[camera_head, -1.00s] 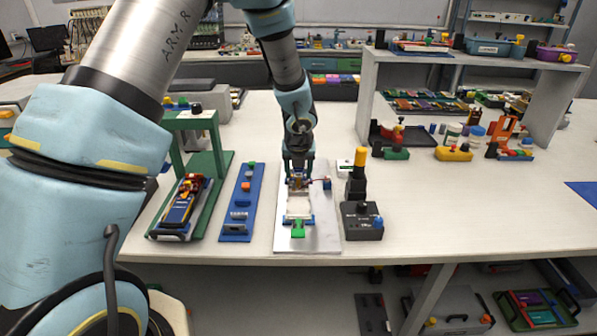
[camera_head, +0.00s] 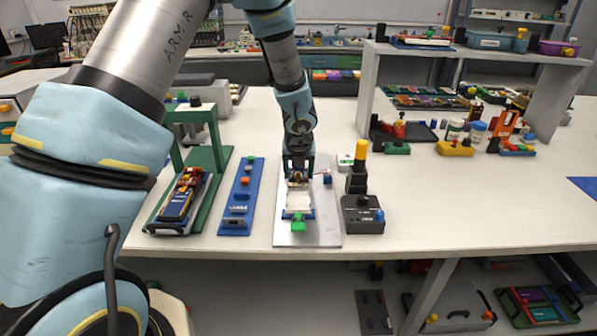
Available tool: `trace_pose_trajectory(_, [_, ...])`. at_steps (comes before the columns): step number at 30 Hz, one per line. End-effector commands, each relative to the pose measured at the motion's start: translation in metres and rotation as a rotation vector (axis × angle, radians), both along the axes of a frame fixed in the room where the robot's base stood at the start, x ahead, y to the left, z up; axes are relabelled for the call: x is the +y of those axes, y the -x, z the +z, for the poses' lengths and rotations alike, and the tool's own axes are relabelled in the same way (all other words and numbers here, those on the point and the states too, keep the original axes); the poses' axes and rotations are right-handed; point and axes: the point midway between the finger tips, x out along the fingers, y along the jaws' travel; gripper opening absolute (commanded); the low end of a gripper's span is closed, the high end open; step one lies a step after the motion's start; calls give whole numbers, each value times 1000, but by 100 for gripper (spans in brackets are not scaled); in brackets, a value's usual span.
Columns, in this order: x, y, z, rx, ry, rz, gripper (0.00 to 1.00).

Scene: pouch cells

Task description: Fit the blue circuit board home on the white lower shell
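The white lower shell (camera_head: 298,203) sits on a grey metal plate (camera_head: 318,236), with small blue pieces at its near corners and a green clamp-like piece (camera_head: 298,222) at its near end. My gripper (camera_head: 298,178) points down over the far end of the shell and hides that part. A small brownish thing shows between or just below the fingers; it is too small to identify. I cannot pick out the blue circuit board for certain, and I cannot tell whether the fingers are shut on it.
A black box with a yellow-topped post (camera_head: 360,180) stands close on the right of the plate. A blue strip fixture (camera_head: 233,226) and a green stand (camera_head: 212,150) are on the left. A white shelf unit (camera_head: 480,57) stands at the back right. The table's right front is clear.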

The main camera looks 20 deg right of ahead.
Motion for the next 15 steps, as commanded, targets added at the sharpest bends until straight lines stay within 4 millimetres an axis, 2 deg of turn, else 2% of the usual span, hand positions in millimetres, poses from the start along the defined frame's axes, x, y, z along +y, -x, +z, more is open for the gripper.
trace_pose_trajectory(1, [0,0,0,0,0,0,73])
trace_pose_trajectory(6, [0,0,0,0,0,0,92])
trace_pose_trajectory(15, [0,1,3,-1,1,1,92])
